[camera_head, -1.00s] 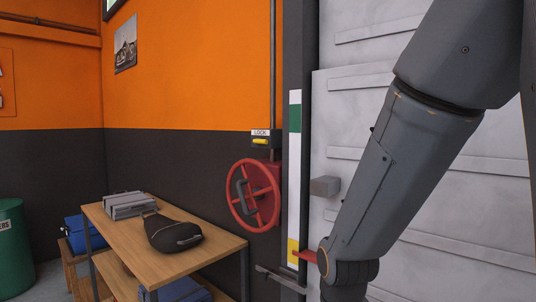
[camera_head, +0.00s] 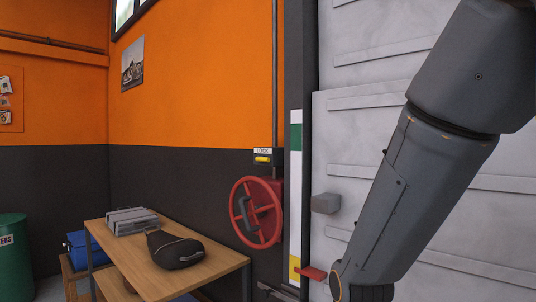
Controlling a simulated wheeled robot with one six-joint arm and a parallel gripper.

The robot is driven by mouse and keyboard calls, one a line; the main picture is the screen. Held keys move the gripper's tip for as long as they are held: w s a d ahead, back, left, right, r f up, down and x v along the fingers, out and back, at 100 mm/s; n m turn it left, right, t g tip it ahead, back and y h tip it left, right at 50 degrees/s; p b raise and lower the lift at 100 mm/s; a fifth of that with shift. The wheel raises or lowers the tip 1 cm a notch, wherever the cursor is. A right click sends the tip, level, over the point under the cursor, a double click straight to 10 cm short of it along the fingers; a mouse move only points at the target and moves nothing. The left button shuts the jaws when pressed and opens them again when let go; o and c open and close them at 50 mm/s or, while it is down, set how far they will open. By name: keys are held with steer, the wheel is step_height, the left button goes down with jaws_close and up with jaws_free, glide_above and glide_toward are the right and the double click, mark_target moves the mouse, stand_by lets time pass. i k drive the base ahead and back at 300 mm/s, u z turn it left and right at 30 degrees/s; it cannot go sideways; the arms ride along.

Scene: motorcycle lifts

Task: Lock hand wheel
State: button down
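A red hand wheel (camera_head: 256,212) with a dark grey handle is mounted on the wall beside the door post. Above it is a small LOCK label with a yellow part (camera_head: 263,159) below the lettering. My arm comes down across the right side of the view, in front of the pale door. My gripper is not in view; the arm runs out of the bottom edge. Nothing touches the wheel in this view.
A wooden table (camera_head: 215,268) with a grey case (camera_head: 133,221) and a black bag (camera_head: 174,250) stands left of the wheel. A striped post (camera_head: 295,205), a red pointer (camera_head: 311,273) and a grey block (camera_head: 326,203) are right of it. A green barrel (camera_head: 14,255) stands far left.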

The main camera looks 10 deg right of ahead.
mark_target(261, 159)
steer(key=u, duration=0.05)
steer(key=k, duration=1.25)
steer(key=u, duration=0.25)
steer(key=i, duration=0.3)
steer(key=u, duration=0.9)
steer(key=i, duration=1.25)
steer(key=z, duration=0.6)
steer(key=i, duration=0.5)
steer(key=z, duration=0.5)
